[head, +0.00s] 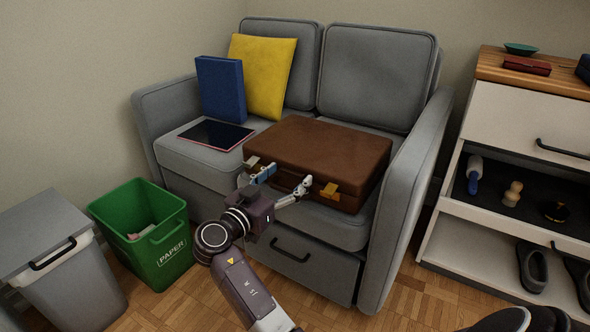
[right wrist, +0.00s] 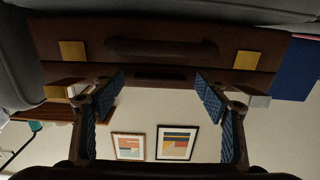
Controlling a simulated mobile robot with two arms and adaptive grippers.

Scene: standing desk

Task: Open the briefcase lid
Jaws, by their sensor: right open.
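The brown briefcase (head: 325,152) lies flat on the right part of the grey sofa seat, its lid down. Its front carries a gold latch (head: 331,191) towards the right and another towards the left. The right wrist view, which looks upside down, shows the dark handle (right wrist: 160,47) between two gold plates, with latch pieces sticking out beside the fingers. My right gripper (head: 285,180) is open and empty at the briefcase's front, its fingers spread between the latches. Whether the fingertips touch the case I cannot tell. My left gripper is not in view.
A tablet (head: 215,134), blue box-like object (head: 220,88) and yellow cushion (head: 262,75) are left of the briefcase. The sofa's right armrest (head: 405,190) stands close on the right. A green paper bin (head: 160,250) and grey bin (head: 65,265) stand front left.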

